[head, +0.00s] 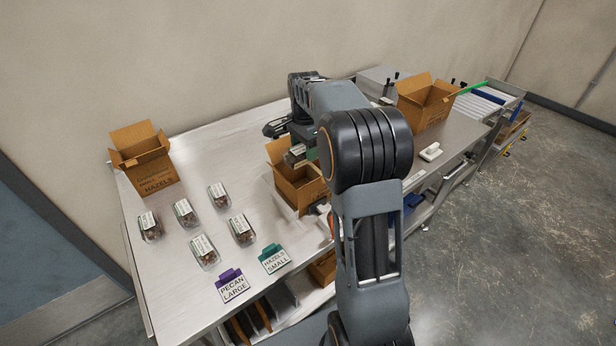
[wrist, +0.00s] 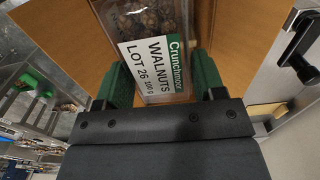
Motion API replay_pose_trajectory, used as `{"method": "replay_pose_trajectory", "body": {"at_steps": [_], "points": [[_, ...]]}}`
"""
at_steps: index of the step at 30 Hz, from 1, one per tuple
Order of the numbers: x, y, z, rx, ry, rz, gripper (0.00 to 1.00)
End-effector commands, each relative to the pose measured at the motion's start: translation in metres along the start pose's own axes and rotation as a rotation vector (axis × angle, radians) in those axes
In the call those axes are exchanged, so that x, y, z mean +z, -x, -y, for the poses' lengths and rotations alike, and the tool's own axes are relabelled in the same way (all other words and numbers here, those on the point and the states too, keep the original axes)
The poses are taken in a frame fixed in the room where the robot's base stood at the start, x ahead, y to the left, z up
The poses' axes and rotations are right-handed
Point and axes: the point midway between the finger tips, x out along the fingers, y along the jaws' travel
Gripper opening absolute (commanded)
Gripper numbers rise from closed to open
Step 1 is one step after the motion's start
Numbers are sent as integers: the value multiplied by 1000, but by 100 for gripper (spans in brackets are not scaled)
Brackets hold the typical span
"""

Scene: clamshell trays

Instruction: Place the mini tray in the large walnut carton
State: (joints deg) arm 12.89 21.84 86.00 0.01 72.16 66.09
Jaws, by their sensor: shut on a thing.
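My gripper (head: 293,157) is shut on a clear clamshell tray (wrist: 150,22) of nuts. Its label reads Crunchmoor, WALNUTS, LOT 26, 100 g. In the wrist view the green fingers (wrist: 163,80) clasp it from both sides. In the head view the tray (head: 297,150) is at the mouth of the open middle carton (head: 300,193), partly hidden by my arm. The carton's brown walls (wrist: 228,30) flank the tray in the wrist view. I cannot read this carton's print or tell whether the tray touches its bottom.
An open carton marked SMALL HAZELS (head: 150,178) stands at the left. Another open carton (head: 425,105) stands at the back right. Several clamshell trays (head: 203,250) lie on the steel table (head: 185,280). A purple PECAN LARGE sign (head: 233,287) and a green HAZELS SMALL sign (head: 275,260) stand in front.

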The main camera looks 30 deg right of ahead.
Motion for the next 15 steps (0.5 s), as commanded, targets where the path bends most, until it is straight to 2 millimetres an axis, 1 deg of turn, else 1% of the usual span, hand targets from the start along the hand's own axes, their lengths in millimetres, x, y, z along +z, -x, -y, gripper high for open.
{"method": "replay_pose_trajectory", "body": {"at_steps": [1,6,12,15], "points": [[0,-11,-1,3,-1,2,33],[-1,-37,-1,3,-3,1,33],[-1,-51,-1,1,-3,0,33],[-1,-64,-1,2,-2,1,33]]}}
